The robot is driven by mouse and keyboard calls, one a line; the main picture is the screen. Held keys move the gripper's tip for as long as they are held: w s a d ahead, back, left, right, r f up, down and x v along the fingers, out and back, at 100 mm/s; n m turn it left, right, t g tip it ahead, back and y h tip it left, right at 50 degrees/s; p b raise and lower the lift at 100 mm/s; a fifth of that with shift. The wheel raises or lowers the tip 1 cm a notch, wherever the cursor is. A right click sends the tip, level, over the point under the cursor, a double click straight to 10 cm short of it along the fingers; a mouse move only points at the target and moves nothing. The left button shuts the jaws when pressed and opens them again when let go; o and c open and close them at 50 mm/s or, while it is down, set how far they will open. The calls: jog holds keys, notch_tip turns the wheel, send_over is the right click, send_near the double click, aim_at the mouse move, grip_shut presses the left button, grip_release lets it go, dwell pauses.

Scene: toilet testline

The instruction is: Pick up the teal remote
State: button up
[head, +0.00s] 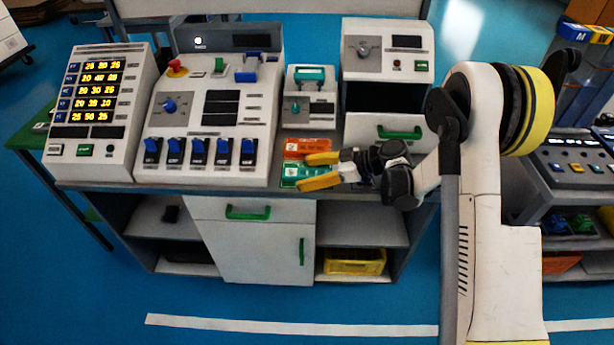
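The teal remote (291,170) lies on the grey bench top, in front of the small box with a teal handle. An orange remote (304,146) lies just behind it. My gripper (303,172) reaches in from the right with its two yellow fingers spread apart. The fingertips are over or around the teal remote, one on its far side and one on its near side. The gripper hides the remote's right part. I cannot tell whether the fingers touch it or how high they are.
A panel with blue switches (200,125) stands left of the remotes. A small box (310,106) stands behind them, and a drawer unit (388,75) stands at the back right. The bench's front edge (230,190) is close below the fingers. Little bench top is free.

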jog(key=c, duration=1.3)
jog(key=shift+o, duration=0.2)
